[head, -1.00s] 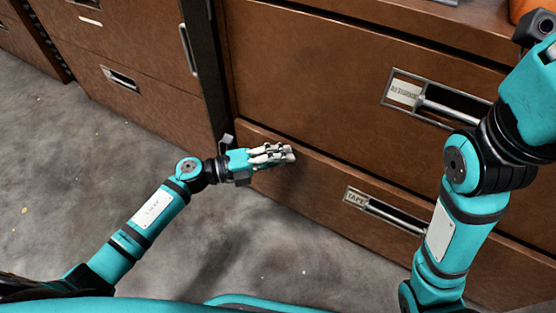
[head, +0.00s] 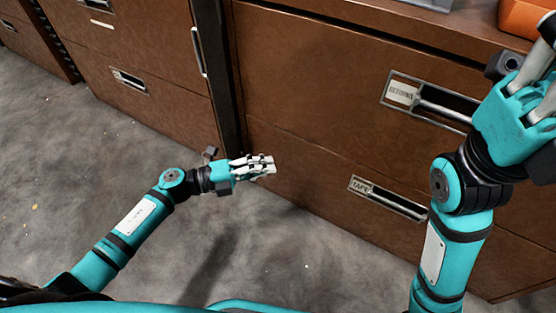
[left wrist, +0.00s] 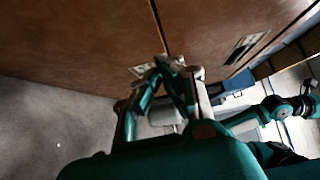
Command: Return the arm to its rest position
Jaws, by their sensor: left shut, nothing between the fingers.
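My left arm (head: 128,226) reaches in from the lower left in the head view, bent at the elbow. Its left gripper (head: 268,165) is shut and empty, pointing right in front of the lower drawer (head: 310,178). In the left wrist view, the fingers (left wrist: 180,66) of this gripper show against the brown drawer fronts. My right arm (head: 440,250) rises at the right of the head view. Its right gripper (head: 545,95) is partly cut off by the picture edge, so its opening cannot be judged.
The brown cabinet has an upper drawer (head: 330,75) and a lower one labelled TAPE (head: 361,186), both looking closed. Another cabinet (head: 150,50) stands at the left. An orange object (head: 522,18) sits on top. The grey floor (head: 70,170) is clear.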

